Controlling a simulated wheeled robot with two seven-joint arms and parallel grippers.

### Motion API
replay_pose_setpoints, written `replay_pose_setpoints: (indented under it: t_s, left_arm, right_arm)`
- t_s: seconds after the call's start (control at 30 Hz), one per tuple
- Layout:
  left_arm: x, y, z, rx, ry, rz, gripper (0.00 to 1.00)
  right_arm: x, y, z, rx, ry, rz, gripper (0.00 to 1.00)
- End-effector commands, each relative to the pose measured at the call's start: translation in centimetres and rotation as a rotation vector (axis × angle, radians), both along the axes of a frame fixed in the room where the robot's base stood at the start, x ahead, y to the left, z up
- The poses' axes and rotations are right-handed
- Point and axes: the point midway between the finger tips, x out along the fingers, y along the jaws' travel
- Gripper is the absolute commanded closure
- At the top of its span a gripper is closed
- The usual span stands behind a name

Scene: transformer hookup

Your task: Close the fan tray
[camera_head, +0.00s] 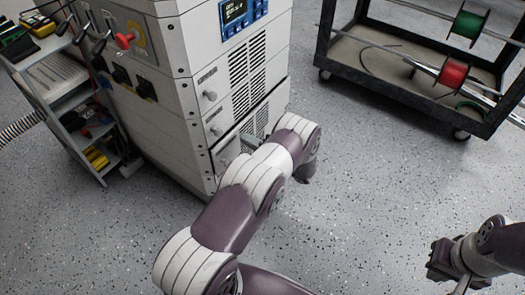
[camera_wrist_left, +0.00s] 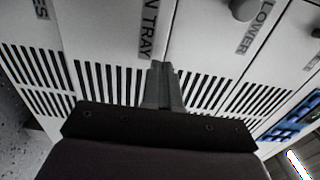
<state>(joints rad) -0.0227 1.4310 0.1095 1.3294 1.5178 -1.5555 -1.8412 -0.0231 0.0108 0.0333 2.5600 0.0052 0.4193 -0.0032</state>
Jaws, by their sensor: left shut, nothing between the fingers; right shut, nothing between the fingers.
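The fan tray (camera_head: 224,156) is a pale vented panel low on the front of the white cabinet. In the left wrist view its front (camera_wrist_left: 115,28) carries a label partly reading "N TRAY". My left gripper (camera_head: 249,140) is at this front, largely hidden behind my own arm in the head view. In the left wrist view its fingers (camera_wrist_left: 162,85) are together and empty, pointing at the panel by the label. Whether they touch it is unclear, as is any remaining gap around the tray. My right gripper (camera_head: 438,270) is shut and empty over the floor at lower right.
The cabinet (camera_head: 180,95) has a panel labelled "LOWER" (camera_wrist_left: 220,35) with a knob beside the tray. A shelf cart (camera_head: 75,100) with tools stands at left. A black cart (camera_head: 400,80) with red and green spools stands at upper right. Speckled floor between is clear.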

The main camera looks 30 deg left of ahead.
Motion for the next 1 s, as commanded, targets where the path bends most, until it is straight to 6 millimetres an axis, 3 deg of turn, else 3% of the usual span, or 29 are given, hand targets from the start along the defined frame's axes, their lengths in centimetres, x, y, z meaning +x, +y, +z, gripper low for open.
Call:
replay_pose_setpoints:
  t_s: [0.2,0.63,0.83,1.0]
  left_arm:
    - [0.1,2.4,-0.2,0.001,0.001,0.001,1.00]
    - [0.2,2.8,0.0,0.001,0.001,0.000,1.00]
    - [0.4,5.0,0.0,0.000,0.001,0.001,1.00]
    - [0.4,5.4,0.1,0.001,-0.001,0.001,1.00]
  right_arm:
    - [0.0,0.0,-1.2,0.000,0.000,0.000,1.00]
    - [0.0,0.0,-1.2,0.000,0.000,0.000,1.00]
    - [0.0,0.0,-1.3,0.000,0.000,0.000,1.00]
    - [0.0,0.0,-1.3,0.000,0.000,0.000,1.00]
